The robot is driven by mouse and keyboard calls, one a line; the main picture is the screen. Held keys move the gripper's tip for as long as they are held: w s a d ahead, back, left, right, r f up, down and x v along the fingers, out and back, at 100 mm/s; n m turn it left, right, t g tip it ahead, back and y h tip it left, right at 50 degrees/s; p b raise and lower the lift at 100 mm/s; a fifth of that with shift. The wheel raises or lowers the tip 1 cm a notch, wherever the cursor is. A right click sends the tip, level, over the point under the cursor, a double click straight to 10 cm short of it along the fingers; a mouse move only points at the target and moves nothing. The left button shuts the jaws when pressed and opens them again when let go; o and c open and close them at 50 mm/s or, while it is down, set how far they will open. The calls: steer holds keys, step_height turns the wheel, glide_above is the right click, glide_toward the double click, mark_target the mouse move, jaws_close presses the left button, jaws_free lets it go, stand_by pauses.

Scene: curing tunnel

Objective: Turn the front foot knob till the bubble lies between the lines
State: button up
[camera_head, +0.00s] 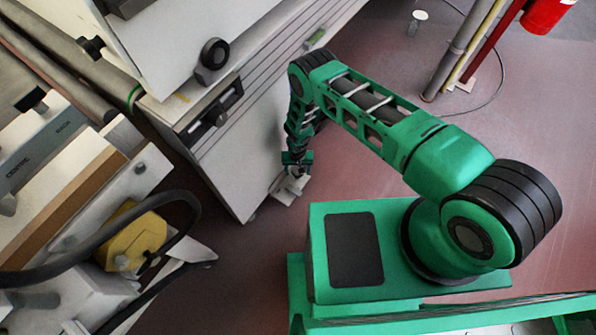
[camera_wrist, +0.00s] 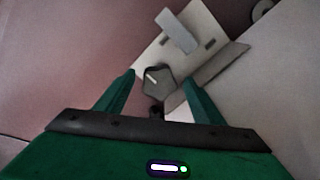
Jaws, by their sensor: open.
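The foot knob (camera_wrist: 158,82) is dark grey and several-sided, with a white mark on its top. It sits on a pale foot plate (camera_wrist: 205,22) in the wrist view. The foot plate also shows low beside the cabinet in the head view (camera_head: 291,189). My gripper (camera_wrist: 160,75) is open, with its two green fingers on either side of the knob; I cannot tell whether they touch it. In the head view my gripper (camera_head: 295,166) reaches down over the foot. A small green strip (camera_head: 317,38) on the cabinet may be the level vial; no bubble can be made out.
The white cabinet (camera_head: 236,175) stands close to the left of my gripper. A machine with a yellow block (camera_head: 135,240) and black hoses is at lower left. Pipes and a red cylinder (camera_head: 546,14) are at upper right. Reddish floor is open around the foot.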

steer(key=shift+f, duration=0.3)
steer(key=c, duration=1)
steer(key=shift+c, duration=0.2)
